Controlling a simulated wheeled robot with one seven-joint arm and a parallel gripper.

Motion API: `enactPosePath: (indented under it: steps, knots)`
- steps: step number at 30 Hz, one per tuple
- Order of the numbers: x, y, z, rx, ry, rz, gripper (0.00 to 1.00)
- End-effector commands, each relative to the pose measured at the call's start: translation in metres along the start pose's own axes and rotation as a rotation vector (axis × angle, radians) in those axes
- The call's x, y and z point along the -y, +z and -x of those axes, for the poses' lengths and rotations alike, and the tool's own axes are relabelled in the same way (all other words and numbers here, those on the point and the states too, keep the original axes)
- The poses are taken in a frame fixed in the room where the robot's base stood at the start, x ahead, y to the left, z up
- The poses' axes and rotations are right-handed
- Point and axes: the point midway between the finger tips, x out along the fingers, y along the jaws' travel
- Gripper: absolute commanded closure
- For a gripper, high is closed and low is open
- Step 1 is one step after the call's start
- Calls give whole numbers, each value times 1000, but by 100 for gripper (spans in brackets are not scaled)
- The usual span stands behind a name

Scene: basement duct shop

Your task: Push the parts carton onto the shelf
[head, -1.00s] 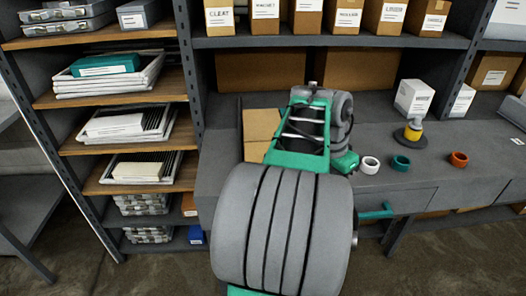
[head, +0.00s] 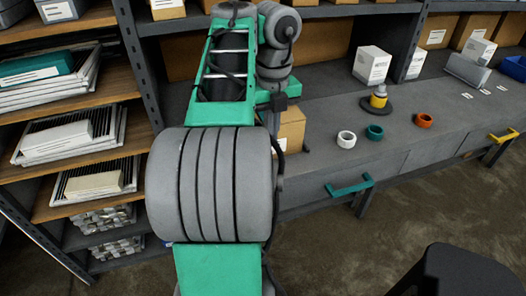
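The grey shelf (head: 336,11) above the bench runs along the back. A larger brown box (head: 325,50) sits in the recess under it. My arm reaches forward over the bench at the left of the bay. My gripper's fingers are hidden behind my arm, so any contact with the carton does not show.
A white ring (head: 346,139), a teal ring (head: 375,132) and an orange ring (head: 424,120) lie on the bench. A dark stool (head: 460,272) is at lower right. A loaded rack (head: 75,141) stands left.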

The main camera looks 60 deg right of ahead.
Motion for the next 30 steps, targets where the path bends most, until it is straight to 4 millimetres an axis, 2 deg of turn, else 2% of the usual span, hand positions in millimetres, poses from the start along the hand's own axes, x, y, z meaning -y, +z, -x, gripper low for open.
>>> enactPosePath:
  steps: [5, 17, 24, 30]
  knots:
    - [0, 0, -19, 1, -2, -23, 100]
    - [-1, 0, -107, 2, -3, -18, 100]
    - [0, 35, -99, 0, -2, -15, 100]
    - [0, 41, -100, 1, -2, -18, 100]
